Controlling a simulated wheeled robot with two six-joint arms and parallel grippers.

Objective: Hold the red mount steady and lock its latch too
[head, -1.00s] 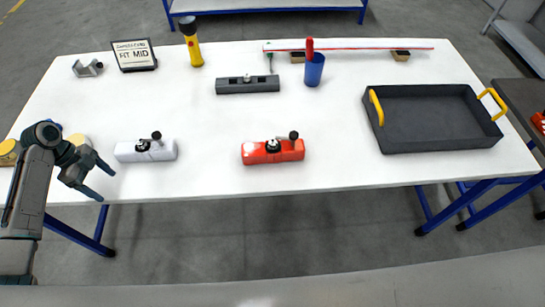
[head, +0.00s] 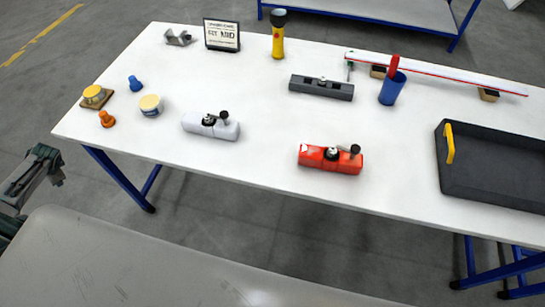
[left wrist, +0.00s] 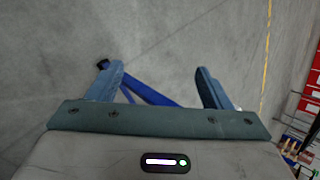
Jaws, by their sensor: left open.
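The red mount (head: 331,159) lies on the white table near its front edge in the head view, with a dark round nut on top and a black-knobbed latch lever (head: 354,150) at its right end. Whether the latch is locked I cannot tell. My left arm shows at the left edge of the head view, off the table and far from the red mount. In the left wrist view my left gripper (left wrist: 160,88) is open and empty, with its two fingers apart over the floor. My right gripper is not in view.
A white mount (head: 211,125) and a dark grey mount (head: 321,88) are on the table (head: 250,160). A dark tray (head: 490,190) with yellow handles is at right. A blue cup (head: 391,91), flashlight (head: 278,38) and sign (head: 221,35) stand behind. Small orange and blue cones are at left.

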